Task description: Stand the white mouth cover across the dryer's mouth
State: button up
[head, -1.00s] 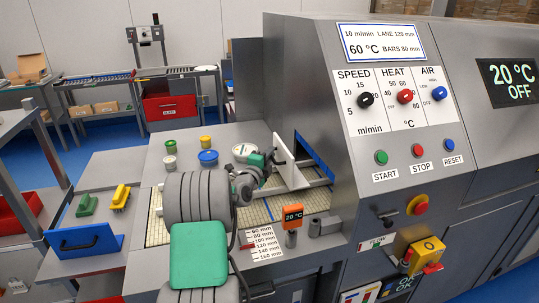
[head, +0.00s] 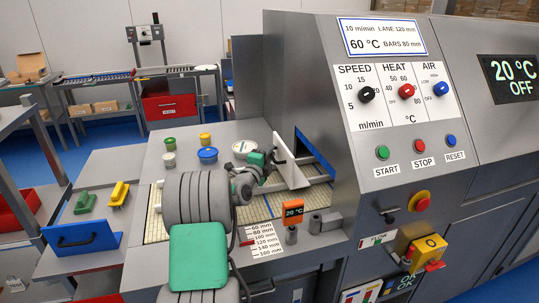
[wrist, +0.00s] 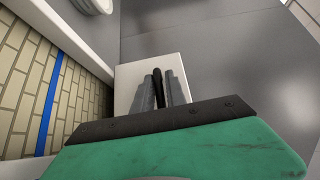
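The white mouth cover (head: 291,165) is a flat white panel, held upright and at an angle in front of the dryer's mouth (head: 311,150). The mouth is a dark opening with a blue edge in the dryer's left side. My gripper (head: 270,159) is on the left side of the cover. In the wrist view the two grey fingers (wrist: 160,90) are closed around a dark handle (wrist: 160,76) on the white cover (wrist: 137,75). I cannot tell whether the cover's lower edge touches the belt or the rails.
The tiled belt (head: 157,225) with a blue line runs toward the mouth. Several lidded tubs, one a blue-lidded tub (head: 207,155), stand behind my arm. An orange display (head: 293,211) stands in front. A blue panel with a handle (head: 83,238) is at the left.

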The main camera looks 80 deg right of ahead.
jog(key=o, duration=0.4)
jog(key=shift+f, duration=0.15)
